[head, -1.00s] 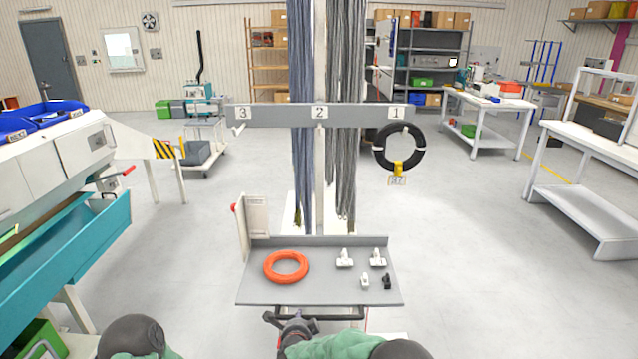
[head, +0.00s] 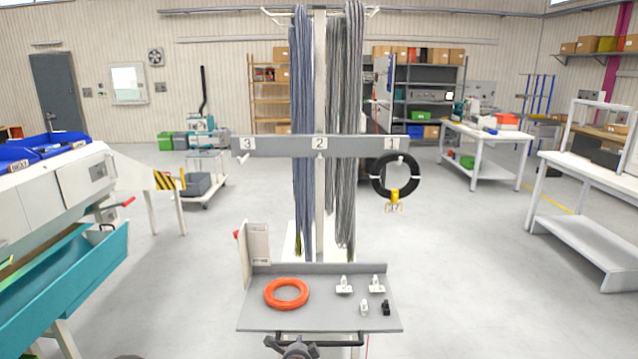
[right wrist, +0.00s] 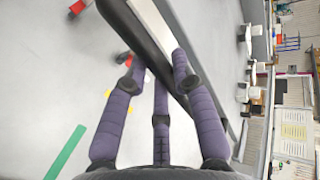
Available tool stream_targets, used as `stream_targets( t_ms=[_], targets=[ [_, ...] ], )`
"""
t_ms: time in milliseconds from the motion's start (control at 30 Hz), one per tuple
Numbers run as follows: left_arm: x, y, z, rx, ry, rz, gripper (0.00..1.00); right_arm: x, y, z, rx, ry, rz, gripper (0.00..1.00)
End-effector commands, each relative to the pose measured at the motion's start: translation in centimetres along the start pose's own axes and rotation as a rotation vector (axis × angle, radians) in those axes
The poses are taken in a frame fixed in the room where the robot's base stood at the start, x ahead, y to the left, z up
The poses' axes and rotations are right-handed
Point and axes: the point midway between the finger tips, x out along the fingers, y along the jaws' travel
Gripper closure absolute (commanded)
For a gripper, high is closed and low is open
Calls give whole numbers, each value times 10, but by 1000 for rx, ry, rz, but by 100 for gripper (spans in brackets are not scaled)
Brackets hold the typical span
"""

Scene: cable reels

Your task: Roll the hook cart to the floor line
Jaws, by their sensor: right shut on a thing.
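The hook cart stands upright right in front of me in the head view. It has a grey crossbar (head: 275,147) numbered 3, 2 and 1, hanging cable bundles (head: 303,120), and a grey tray (head: 262,322). A black ring with a yellow tag (head: 381,190) hangs at hook 1. My right gripper (head: 293,347) is at the dark handle (head: 335,342) below the tray. In the right wrist view its purple-grey fingers (right wrist: 158,75) are shut on this dark bar (right wrist: 138,38). My left gripper is out of view. A green floor strip (right wrist: 66,152) shows in the right wrist view.
An orange cable coil (head: 287,293) and several small fittings lie on the tray. A machine with a teal trough (head: 70,285) is close on the left. A white bench (head: 580,235) stands right. Open floor lies beside and beyond the cart. A yellow floor line (head: 555,198) is far right.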

Motion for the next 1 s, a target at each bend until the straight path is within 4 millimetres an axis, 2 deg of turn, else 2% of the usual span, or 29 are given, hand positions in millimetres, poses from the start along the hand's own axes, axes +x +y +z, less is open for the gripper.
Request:
stream_targets(
  t_ms=[333, 1000],
  targets=[
    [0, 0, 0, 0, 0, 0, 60, 1, -4, 1, 1, 0, -5, 100],
    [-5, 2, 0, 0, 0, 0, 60, 44, -29, 0, 1, 0, -7, 100]
  ],
)
